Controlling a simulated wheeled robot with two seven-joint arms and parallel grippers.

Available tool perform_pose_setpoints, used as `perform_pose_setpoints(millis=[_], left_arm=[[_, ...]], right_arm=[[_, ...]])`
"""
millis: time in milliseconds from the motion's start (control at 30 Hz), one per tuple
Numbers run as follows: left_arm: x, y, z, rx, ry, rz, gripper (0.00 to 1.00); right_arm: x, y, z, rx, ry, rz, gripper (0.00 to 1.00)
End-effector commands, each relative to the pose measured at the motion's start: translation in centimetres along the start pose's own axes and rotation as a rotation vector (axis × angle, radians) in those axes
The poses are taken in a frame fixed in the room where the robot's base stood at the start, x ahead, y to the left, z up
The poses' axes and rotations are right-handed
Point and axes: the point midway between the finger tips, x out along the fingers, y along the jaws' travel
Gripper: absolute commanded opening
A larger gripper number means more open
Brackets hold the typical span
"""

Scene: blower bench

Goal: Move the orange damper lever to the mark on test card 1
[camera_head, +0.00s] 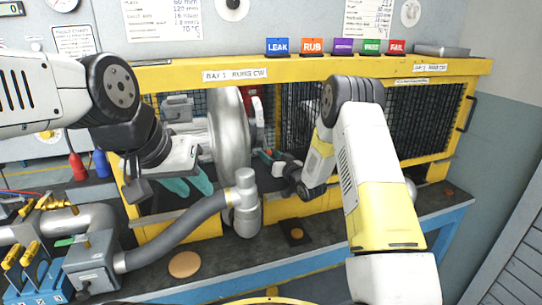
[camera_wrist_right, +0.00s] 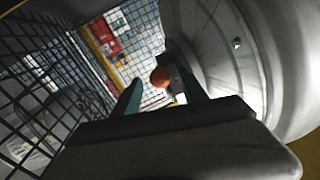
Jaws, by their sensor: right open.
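An orange ball-shaped knob (camera_wrist_right: 160,77), apparently the damper lever's end, shows in the right wrist view between the teal fingers of my right gripper (camera_wrist_right: 158,90). The fingers stand apart. I cannot tell whether either touches the knob. In the head view my right gripper (camera_head: 268,156) reaches into the yellow-framed cage, right of the big silver blower housing (camera_head: 229,125). The lever's shaft and scale are hidden. My left gripper (camera_head: 190,183) hangs left of the housing, with its teal fingers apart and empty. Two printed cards hang on the wall, a left one (camera_head: 160,18) and a right one (camera_head: 368,18); their titles are cut off.
The yellow cage frame (camera_head: 340,68) and black mesh (camera_head: 418,120) enclose the space around my right gripper. A grey hose (camera_head: 180,225) crosses the bench in front. Yellow-handled valves (camera_head: 25,255) stand at the lower left. Coloured label blocks (camera_head: 312,46) line the top rail.

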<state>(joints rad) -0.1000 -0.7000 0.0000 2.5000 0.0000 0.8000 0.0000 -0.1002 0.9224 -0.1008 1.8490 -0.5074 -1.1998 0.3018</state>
Motion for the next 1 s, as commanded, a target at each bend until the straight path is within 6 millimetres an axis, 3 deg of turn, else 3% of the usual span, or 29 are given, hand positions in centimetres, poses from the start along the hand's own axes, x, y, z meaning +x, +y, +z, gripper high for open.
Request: perform_pose_setpoints(millis=[67,333,1000], left_arm=[[0.00,0.00,0.00,0.000,0.000,0.000,0.34],[0.00,0.00,0.00,0.000,0.000,0.000,0.34],[0.00,0.00,0.00,0.000,0.000,0.000,0.34]], right_arm=[[-0.02,0.01,0.00,0.000,0.000,0.000,0.51],[-0.04,0.03,0.01,0.000,0.000,0.001,0.00],[-0.06,0.06,0.01,0.000,0.000,0.001,0.00]])
